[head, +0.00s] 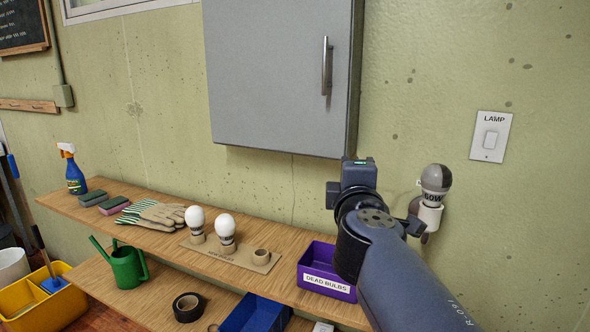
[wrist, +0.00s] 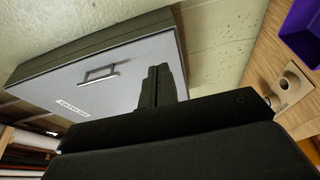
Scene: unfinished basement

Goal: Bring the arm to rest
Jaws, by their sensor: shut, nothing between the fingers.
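My arm reaches up from the lower right of the head view. My gripper (head: 358,173) is in front of the wall, just below and right of the grey cabinet's lower corner, apart from the shelf. In the wrist view my gripper's fingers (wrist: 158,86) are together with nothing between them, against the cabinet door behind. A bulb marked 60W (head: 435,180) sits upright in the wall lamp socket (head: 430,216), right of my gripper; its glass looks grey. My arm partly hides the lamp's mount.
The grey cabinet (head: 275,75) is shut. A LAMP switch (head: 490,137) is on the wall. A bulb holder (head: 222,256) carries two white bulbs and one empty ring. A purple DEAD BULBS bin (head: 314,256) stands near my arm. Gloves (head: 155,213) lie further left.

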